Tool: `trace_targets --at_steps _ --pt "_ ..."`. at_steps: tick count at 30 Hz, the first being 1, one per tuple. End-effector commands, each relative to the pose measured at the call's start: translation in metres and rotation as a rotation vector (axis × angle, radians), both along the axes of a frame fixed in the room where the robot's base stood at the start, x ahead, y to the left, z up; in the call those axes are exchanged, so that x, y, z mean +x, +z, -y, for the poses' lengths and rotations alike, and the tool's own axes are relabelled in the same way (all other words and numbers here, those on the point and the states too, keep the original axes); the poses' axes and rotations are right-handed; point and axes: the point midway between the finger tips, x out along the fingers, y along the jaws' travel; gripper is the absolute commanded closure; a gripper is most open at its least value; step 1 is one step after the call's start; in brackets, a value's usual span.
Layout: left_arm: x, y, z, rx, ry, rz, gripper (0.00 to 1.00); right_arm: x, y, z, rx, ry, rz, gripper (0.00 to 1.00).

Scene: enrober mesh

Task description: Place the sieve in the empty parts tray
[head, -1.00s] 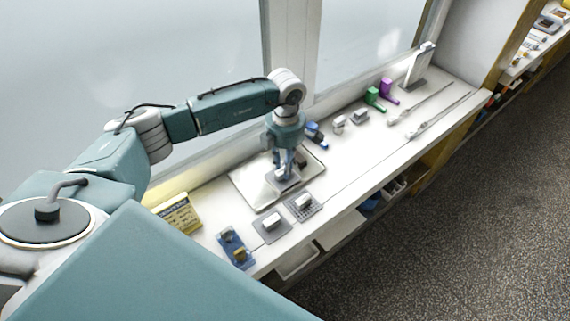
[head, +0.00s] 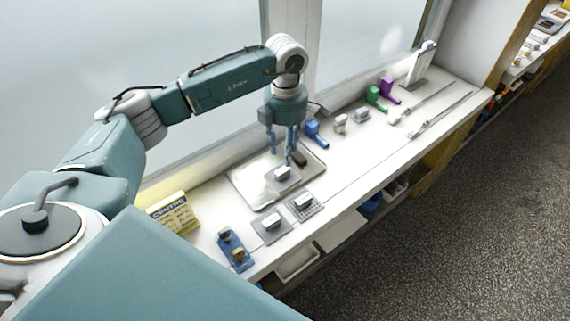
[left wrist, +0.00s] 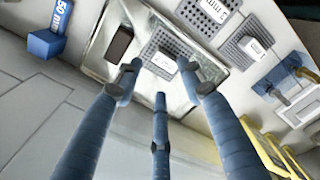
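A grey perforated sieve with a white labelled block (head: 283,171) lies flat in the shiny metal tray (head: 250,188). It also shows in the left wrist view (left wrist: 179,46), inside the tray rim. A small dark brown block (head: 299,159) is in the tray beside it. My left gripper (head: 282,158) is above the tray, pointing down. Its three blue fingers (left wrist: 160,82) are spread and hold nothing. They look raised clear of the sieve. My right gripper is not in view.
Two similar plates with white blocks, a smooth-looking one (head: 268,236) and a perforated one (head: 303,208), lie in front of the tray. A blue holder (head: 233,250) and yellow sign (head: 174,213) are left. Blue (head: 316,134), green and purple pieces stand right. The window is behind.

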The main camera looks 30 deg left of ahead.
Motion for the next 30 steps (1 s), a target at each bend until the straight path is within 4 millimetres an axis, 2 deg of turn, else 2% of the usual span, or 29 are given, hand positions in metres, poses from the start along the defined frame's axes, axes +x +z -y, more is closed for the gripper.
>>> trace_targets --at_steps 1,6,10,30 --pt "0.001 0.008 0.0 0.0 -0.001 0.004 0.61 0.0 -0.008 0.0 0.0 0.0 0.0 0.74" --pt "0.001 0.038 0.001 -0.001 0.0 0.004 0.61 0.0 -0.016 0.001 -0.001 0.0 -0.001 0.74" --pt "0.001 0.051 0.001 -0.001 -0.001 0.001 0.61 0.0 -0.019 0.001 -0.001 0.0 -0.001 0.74" --pt "0.0 0.056 0.001 0.0 0.0 -0.001 0.61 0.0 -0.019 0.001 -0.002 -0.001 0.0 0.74"
